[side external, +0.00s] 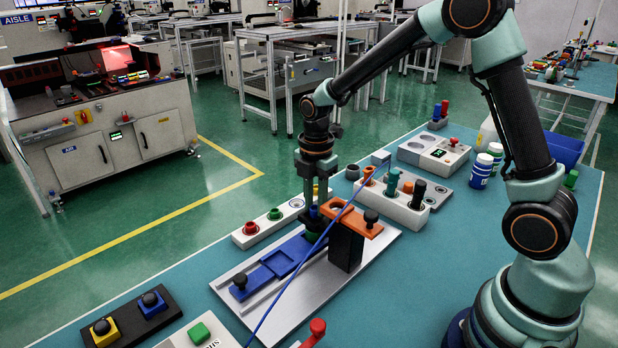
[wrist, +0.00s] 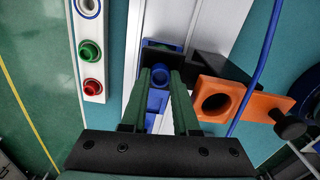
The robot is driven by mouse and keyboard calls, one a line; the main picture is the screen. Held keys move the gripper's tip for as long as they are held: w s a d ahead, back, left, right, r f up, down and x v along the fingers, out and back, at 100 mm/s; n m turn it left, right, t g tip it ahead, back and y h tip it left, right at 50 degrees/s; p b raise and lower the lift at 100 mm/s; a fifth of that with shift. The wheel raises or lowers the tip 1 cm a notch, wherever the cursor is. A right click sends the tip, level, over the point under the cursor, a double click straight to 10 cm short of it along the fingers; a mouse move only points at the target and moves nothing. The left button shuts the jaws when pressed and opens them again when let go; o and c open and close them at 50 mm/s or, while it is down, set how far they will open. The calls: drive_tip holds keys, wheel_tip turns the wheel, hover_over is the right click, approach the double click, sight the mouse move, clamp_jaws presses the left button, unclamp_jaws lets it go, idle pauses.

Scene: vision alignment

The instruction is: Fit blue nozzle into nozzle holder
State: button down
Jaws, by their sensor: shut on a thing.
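My gripper (wrist: 161,78) is shut on the blue nozzle (wrist: 159,68), a small round blue piece whose open top shows between the green fingers in the wrist view. In the side external view, my gripper (side external: 314,224) points down over the blue slide on the metal plate, and the nozzle is mostly hidden by the fingers. An orange bracket (side external: 352,220) with a round hole, probably the nozzle holder, sits on a black block right of the gripper. Its empty hole shows in the wrist view, where the bracket (wrist: 242,98) is right of the nozzle, apart from it.
A blue cable (side external: 295,277) runs beside the bracket. A white strip (side external: 262,234) with coloured rings lies left. A white rack (side external: 400,207) with cylinders stands behind right. Push buttons (side external: 130,312) are at front left. The black block (side external: 345,247) stands close to the gripper.

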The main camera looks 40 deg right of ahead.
drive_tip(key=shift+f, duration=0.2)
drive_tip(key=c, duration=0.6)
unclamp_jaws()
drive_tip(key=shift+o, duration=1.3)
drive_tip(key=shift+s, duration=0.15)
drive_tip(key=shift+r, duration=3.55)
